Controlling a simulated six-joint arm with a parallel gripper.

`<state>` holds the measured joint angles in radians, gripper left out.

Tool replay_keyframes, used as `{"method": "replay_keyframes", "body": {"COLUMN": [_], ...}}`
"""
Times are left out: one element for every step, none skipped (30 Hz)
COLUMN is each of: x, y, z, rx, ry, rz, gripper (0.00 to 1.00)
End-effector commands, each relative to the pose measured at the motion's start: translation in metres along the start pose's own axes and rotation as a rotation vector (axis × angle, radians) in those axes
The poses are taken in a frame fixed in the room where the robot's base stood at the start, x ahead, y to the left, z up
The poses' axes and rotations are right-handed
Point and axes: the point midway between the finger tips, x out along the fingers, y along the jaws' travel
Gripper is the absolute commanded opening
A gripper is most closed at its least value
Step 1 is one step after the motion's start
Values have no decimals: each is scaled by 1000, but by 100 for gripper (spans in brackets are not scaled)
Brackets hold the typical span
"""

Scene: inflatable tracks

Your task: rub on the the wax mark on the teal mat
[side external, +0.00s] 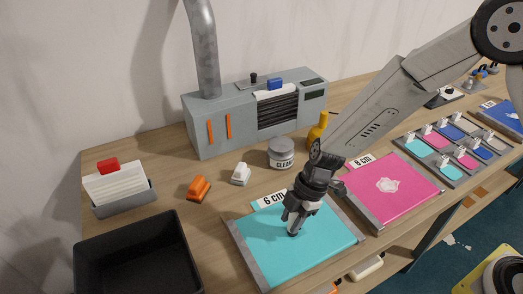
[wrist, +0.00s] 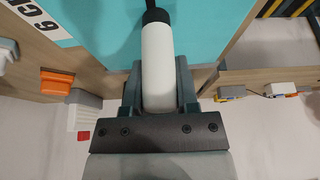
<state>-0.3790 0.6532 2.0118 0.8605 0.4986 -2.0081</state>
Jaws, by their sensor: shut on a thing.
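The teal mat (side external: 265,243) lies flat at the front of the bench with a grey strip on its sides and a "6 cm" label at its back edge. It also shows in the wrist view (wrist: 210,30). My gripper (side external: 299,212) is over the middle of this mat, shut on a white cylindrical tool with a black end (wrist: 158,60). The dark end points down at the mat (side external: 293,232); I cannot tell whether it touches. I cannot make out a wax mark on the teal mat; the tool and gripper cover part of it.
A pink mat (side external: 410,190) with a whitish patch lies to the right. Behind are a grey "CLEAN" jar (side external: 281,153), a white block (side external: 241,174), an orange block (side external: 198,188) and a yellow bottle (side external: 317,132). A black bin (side external: 137,224) stands front left.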

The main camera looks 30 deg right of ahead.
Motion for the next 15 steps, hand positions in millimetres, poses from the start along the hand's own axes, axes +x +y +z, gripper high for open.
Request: {"method": "replay_keyframes", "body": {"x": [-2, -3, -4, -6, -7, -8, -9, -10, -12, -13, -14, -15, -16, -14, -12], "y": [0, 0, 0, 0, -1, -1, -1, -1, -1, -1, -1, -2, -2, -2, -2], "z": [5, 8, 11, 13, 16, 19, 22, 24, 28, 30, 32, 36, 38, 34, 30], "rx": [3, 2, 3, 3, 3, 2, 3, 3, 2, 2, 2, 3, 3, -2, -3], "ry": [0, 0, 0, 0, 0, 0, 0, 0, 0, 0, 0, 0, 0, 0, 0], "rz": [1, 1, 1, 0, 0, 0, 0, 0, 0, 0, 0, 0, 0, -2, -2], "gripper": [0, 0, 0, 0, 0, 0, 0, 0, 0, 0, 0, 0, 0, 0, 0]}}
